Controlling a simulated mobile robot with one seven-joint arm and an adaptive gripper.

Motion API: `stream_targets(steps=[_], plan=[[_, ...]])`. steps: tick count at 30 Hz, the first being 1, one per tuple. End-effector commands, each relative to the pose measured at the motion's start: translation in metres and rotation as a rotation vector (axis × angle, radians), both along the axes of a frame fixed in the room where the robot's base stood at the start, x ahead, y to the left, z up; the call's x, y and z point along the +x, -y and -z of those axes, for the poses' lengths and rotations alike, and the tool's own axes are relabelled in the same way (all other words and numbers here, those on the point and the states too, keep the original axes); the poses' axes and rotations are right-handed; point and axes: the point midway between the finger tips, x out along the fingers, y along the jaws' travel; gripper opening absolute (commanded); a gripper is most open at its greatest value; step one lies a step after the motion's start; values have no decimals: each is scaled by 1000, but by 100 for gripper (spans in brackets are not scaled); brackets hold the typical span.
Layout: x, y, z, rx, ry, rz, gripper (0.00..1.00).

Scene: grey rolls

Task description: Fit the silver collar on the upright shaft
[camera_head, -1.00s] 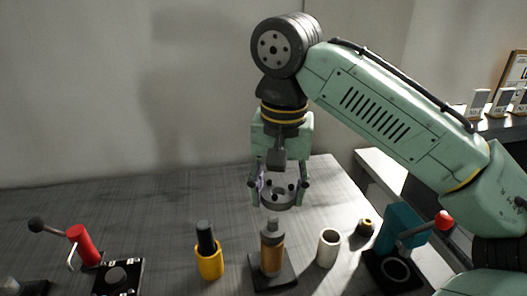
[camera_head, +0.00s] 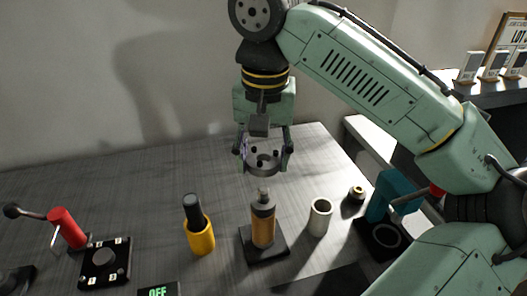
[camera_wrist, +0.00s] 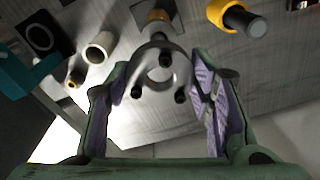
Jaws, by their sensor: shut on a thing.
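The silver collar (camera_head: 264,161) is a ring with several dark studs, held between the fingers of my gripper (camera_head: 264,155). The wrist view also shows the collar (camera_wrist: 161,76) between the purple-lined fingers of my gripper (camera_wrist: 165,100). The upright shaft (camera_head: 263,221) has a grey tip and a brown-orange body on a square black base. It stands below and in front of the collar in the head view, and they appear apart. In the wrist view the shaft (camera_wrist: 157,20) shows beyond the collar, its lower part partly hidden.
A yellow cup with a black-handled tool (camera_head: 200,236) stands left of the shaft. A white cup (camera_head: 319,218) and a small black-and-brass part (camera_head: 356,194) are to the right, with a teal press (camera_head: 390,197) beyond. A red-handled device (camera_head: 68,228) is far left. The table behind is clear.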

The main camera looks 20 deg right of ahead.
Motion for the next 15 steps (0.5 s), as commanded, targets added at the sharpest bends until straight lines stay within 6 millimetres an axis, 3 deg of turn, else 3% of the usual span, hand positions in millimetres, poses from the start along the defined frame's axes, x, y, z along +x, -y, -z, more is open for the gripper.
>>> stream_targets(steps=[9,15], plan=[[0,0,34,1,0,0,0],[0,0,43,1,1,0,0]])
